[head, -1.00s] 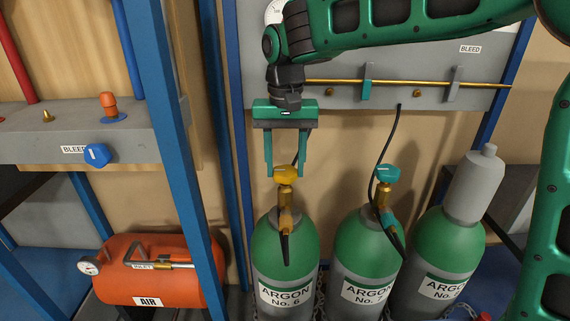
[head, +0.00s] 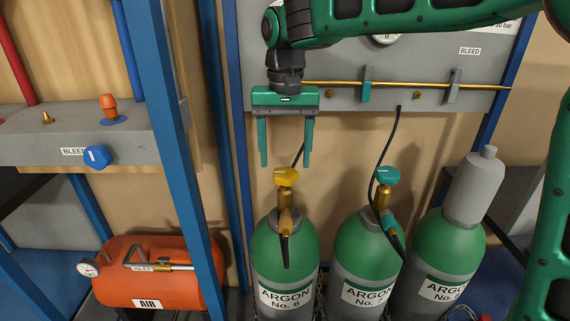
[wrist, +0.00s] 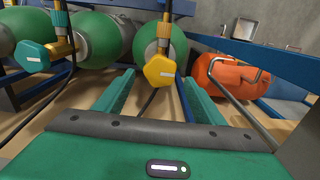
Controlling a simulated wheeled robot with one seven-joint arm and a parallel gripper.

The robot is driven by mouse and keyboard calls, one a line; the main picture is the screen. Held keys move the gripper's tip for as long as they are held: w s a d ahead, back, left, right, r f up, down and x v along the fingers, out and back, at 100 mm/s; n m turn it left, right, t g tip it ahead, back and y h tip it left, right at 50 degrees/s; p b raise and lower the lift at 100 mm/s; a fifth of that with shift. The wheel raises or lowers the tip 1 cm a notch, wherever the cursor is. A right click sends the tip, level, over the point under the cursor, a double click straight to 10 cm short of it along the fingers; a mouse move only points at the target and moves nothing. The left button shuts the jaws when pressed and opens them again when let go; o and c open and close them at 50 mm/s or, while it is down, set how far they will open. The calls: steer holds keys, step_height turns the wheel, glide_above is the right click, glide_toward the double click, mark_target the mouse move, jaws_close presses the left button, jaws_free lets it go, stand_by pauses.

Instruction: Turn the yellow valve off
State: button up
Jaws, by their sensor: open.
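The yellow valve (head: 286,176) is a knob on a brass stem on top of the green and grey cylinder labelled Argon No. 6 (head: 285,243). My gripper (head: 285,164) is open and empty, pointing down, with its fingertips just above and around the height of the knob in the head view. In the wrist view the yellow knob (wrist: 160,70) shows beyond and between the two green fingers (wrist: 150,88), nearer the right one. I see no contact between the fingers and the knob.
A teal valve (head: 387,175) tops the Argon No. 7 cylinder (head: 368,245) to the right, with a black hose beside it. A third cylinder (head: 440,245) wears a grey cap. A blue post (head: 175,150) and an orange air tank (head: 150,272) are at left.

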mark_target(286, 171)
step_height(286, 171, up, 8)
steer(key=shift+f, duration=0.2)
steer(key=s+d+f+m, duration=0.1)
steer(key=s+d+f, duration=0.2)
steer(key=d, duration=0.9)
steer(key=s+d+f+m, duration=0.2)
steer(key=s+d+f, duration=0.1)
steer(key=d, duration=1)
steer(key=s+d+f+m, duration=0.1)
steer(key=s+d+f, duration=0.5)
steer(key=s, duration=0.5)
steer(key=s+d+f+m, duration=0.1)
steer(key=s+d+f, duration=0.6)
steer(key=s, duration=0.4)
steer(key=shift+f+m, duration=0.15)
steer(key=shift+m, duration=0.25)
